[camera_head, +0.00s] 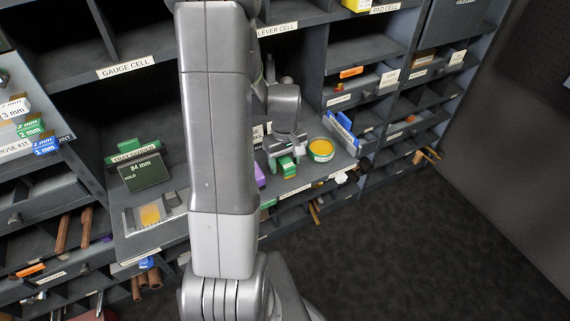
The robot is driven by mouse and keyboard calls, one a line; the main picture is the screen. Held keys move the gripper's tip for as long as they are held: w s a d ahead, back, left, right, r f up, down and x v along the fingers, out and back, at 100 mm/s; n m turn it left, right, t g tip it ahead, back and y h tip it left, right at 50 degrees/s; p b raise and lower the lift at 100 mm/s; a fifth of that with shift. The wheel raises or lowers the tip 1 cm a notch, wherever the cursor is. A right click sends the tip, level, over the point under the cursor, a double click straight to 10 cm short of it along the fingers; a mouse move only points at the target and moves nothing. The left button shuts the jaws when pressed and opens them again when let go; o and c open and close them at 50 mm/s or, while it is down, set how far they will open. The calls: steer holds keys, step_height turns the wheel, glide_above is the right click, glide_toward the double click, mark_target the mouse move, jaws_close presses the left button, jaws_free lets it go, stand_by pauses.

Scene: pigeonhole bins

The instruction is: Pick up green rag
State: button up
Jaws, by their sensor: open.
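My gripper (285,156) reaches into a shelf bay right of the picture's middle, its fingers pointing down and apart. A small green item (287,167) with a paler patch sits just below and between the fingertips. It may be the green rag, but it is too small to tell. The fingers partly cover it, and whether they touch it cannot be seen. My own arm hides much of the bay to the left of the gripper.
A round green-rimmed tin with yellow contents (321,149) stands close right of my gripper, with a blue item (343,130) beyond it. A purple item (260,176) lies to the left. Shelf dividers surround the bay.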

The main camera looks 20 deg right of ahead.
mark_target(285, 160)
steer(key=shift+f, duration=0.15)
steer(key=c, duration=1.1)
step_height(285, 160, up, 10)
steer(key=shift+r, duration=0.1)
steer(key=o, duration=0.4)
steer(key=shift+c, duration=1.4)
